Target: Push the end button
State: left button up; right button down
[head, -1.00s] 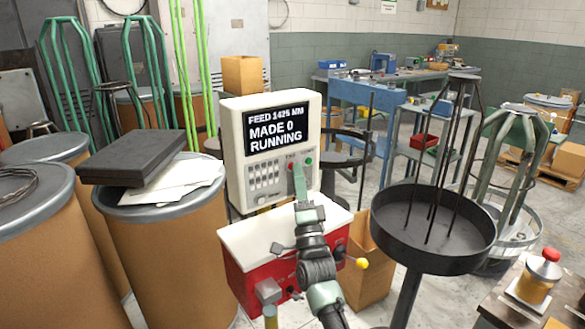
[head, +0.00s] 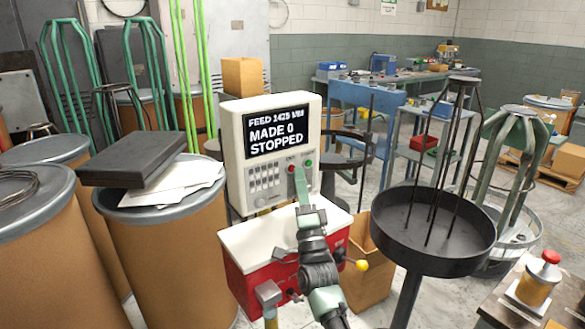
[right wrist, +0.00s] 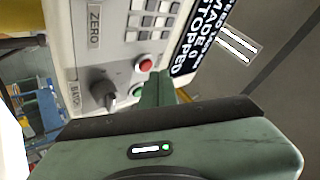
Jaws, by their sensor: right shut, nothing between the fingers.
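The controller (head: 235,150) is a pale upright box whose screen (head: 278,130) reads "FEED", "MADE 0" and "STOPPED". Its face carries a red button (head: 291,168) and a green button (head: 309,163); their small labels are hard to read. My right gripper (head: 300,176) is shut and empty, its tip up at the panel beside the red button. In the right wrist view, the shut fingers (right wrist: 157,88) reach right next to the red button (right wrist: 146,63) and partly cover the green button (right wrist: 137,91). I cannot tell whether they touch the red one. My left gripper is not in view.
A dark knob (right wrist: 104,94) and a keypad are on the same panel. A red and white machine (head: 245,257) sits below the controller, with a yellow-tipped lever (head: 361,264). A black round tray (head: 400,225) stands close at right; brown drums (head: 165,260) stand at left.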

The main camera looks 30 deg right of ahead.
jog(key=shift+s+h, duration=0.25)
jog(key=shift+h, duration=0.05)
jog(key=s+p, duration=0.2)
jog(key=s, duration=0.3)
jog(key=shift+d, duration=0.2)
dwell(0.9)
